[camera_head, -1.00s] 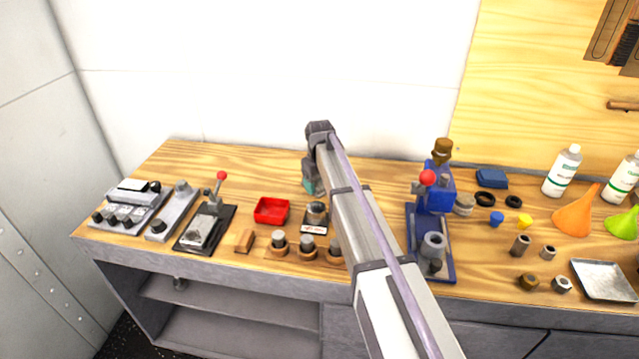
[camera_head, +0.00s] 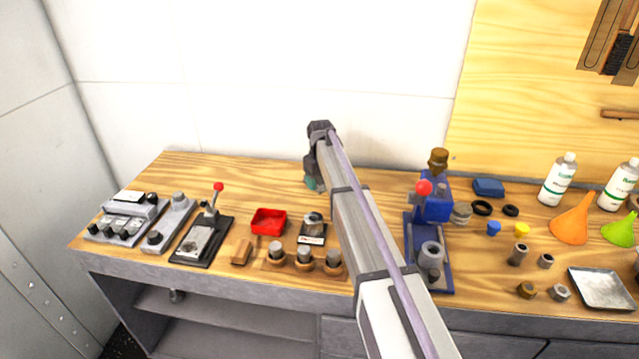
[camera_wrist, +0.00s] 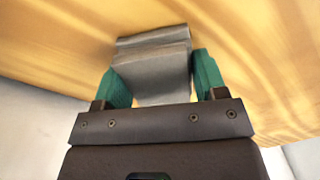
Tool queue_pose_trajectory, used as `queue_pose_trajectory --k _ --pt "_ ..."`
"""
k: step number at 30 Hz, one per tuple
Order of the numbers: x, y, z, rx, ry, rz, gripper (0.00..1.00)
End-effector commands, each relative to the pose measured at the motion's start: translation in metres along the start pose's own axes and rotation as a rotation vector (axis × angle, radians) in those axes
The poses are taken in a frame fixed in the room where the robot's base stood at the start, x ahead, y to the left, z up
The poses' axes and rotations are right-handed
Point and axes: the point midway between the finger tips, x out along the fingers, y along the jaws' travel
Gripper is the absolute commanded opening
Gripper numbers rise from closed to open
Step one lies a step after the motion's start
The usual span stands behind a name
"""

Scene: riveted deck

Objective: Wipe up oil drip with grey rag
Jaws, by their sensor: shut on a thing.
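My gripper (camera_wrist: 161,76) shows in the wrist view with its two teal fingers shut on the grey rag (camera_wrist: 154,58). The rag is a folded grey piece between the fingers, sticking out past them against the wood bench top. In the head view my gripper (camera_head: 314,183) is mostly hidden behind my arm, with a bit of teal showing over the back middle of the bench; the rag cannot be made out there. I cannot tell whether the rag touches the wood. No oil drip can be seen in either view.
On the wooden bench (camera_head: 255,185), a red tray (camera_head: 268,221), a lever fixture (camera_head: 205,235) and several round parts stand left of my arm. A blue press (camera_head: 434,207) stands close on its right. White bottles (camera_head: 559,180) and an orange funnel (camera_head: 572,220) are farther right.

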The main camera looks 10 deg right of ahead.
Motion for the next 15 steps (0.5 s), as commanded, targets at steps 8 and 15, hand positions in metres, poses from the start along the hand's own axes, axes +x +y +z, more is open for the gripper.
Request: queue_pose_trajectory --k 8,15 --pt "-0.014 0.0 0.001 0.0 -0.001 0.0 0.46" --pt "-0.048 -0.001 0.001 0.0 -0.001 -0.001 0.46"
